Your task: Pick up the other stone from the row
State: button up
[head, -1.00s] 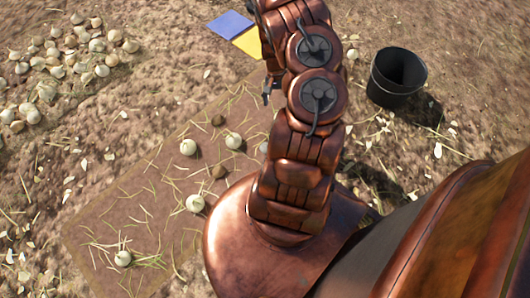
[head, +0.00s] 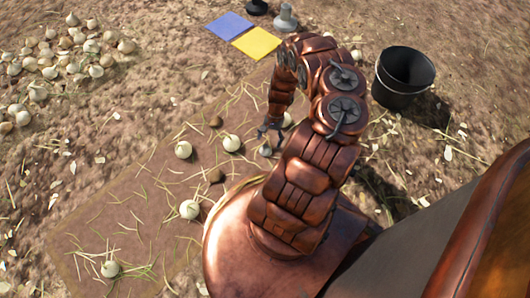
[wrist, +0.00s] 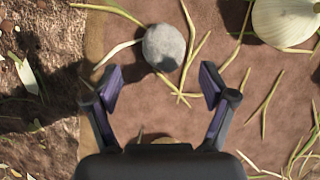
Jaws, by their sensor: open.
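A round grey stone (wrist: 164,47) lies on the brown strip in the wrist view, just ahead of my fingertips and roughly between their lines. My gripper (wrist: 160,88) is open and empty, its two dark fingers spread wide. In the head view my gripper (head: 268,131) hangs low over the right part of the strip, with a greyish round thing (head: 265,149) close below it, which looks like the same stone. Brown lumps (head: 215,121) lie among pale onions (head: 183,149) on the strip. A pale onion (wrist: 287,20) sits at upper right in the wrist view, apart from the stone.
A black bucket (head: 403,77) stands at upper right. A blue square (head: 230,26) and a yellow square (head: 257,43) lie side by side at the top, near a grey weight-like object (head: 285,18). An onion pile (head: 70,50) lies at upper left. Dry stalks litter the strip.

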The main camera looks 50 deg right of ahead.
aim_at(266, 148)
jog(key=shift+a+b+x, duration=0.2)
jog(key=shift+b+x, duration=1.3)
jog(key=shift+x, duration=1)
jog(key=shift+w+r, duration=0.1)
jog(key=shift+w, duration=0.05)
jog(key=shift+c, duration=0.4)
jog(key=c, duration=1.4)
jog(key=shift+r, duration=0.15)
